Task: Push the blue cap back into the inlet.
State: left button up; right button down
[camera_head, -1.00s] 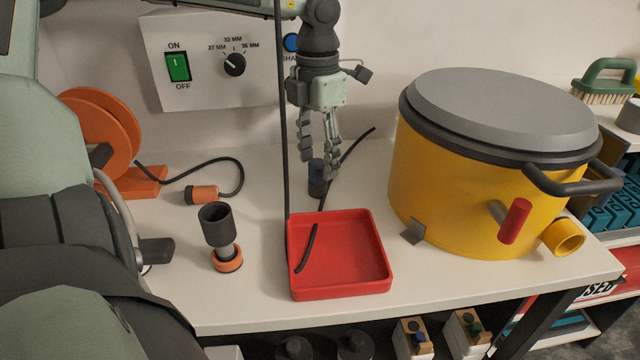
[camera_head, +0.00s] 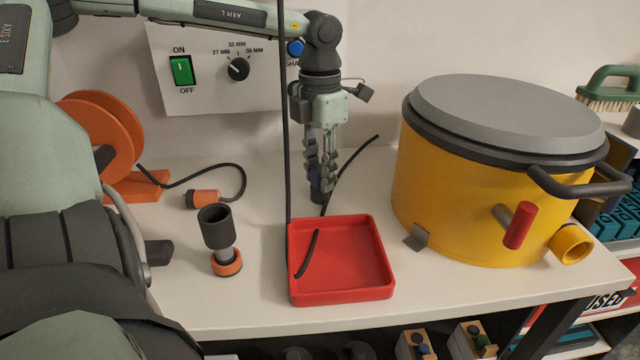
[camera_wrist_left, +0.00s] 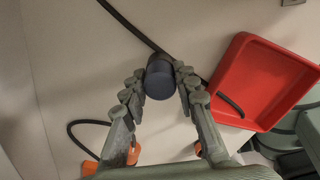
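The dark blue cap (camera_head: 318,190) is a short upright cylinder behind the red tray, low over the bench top. My left gripper (camera_head: 321,178) points straight down with its fingers on both sides of the cap. In the left wrist view the round cap (camera_wrist_left: 160,78) sits between the two fingertips, which appear to touch it. Whether the cap rests on the bench is hidden by the fingers. I cannot pick out a clearly marked inlet. My right gripper is not in view.
A red tray (camera_head: 352,295) stands in front of the gripper. A black cable (camera_head: 350,163) passes behind the cap. The yellow pot (camera_head: 450,215) stands to the right, a dark grey cup (camera_head: 216,226) to the left. The control box (camera_head: 215,65) is behind. An orange plug (camera_head: 203,198) lies left.

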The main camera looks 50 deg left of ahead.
pick_arm(q)
grip_shut()
jog(key=shift+r+p, duration=1.35)
jog(key=shift+r, duration=1.2)
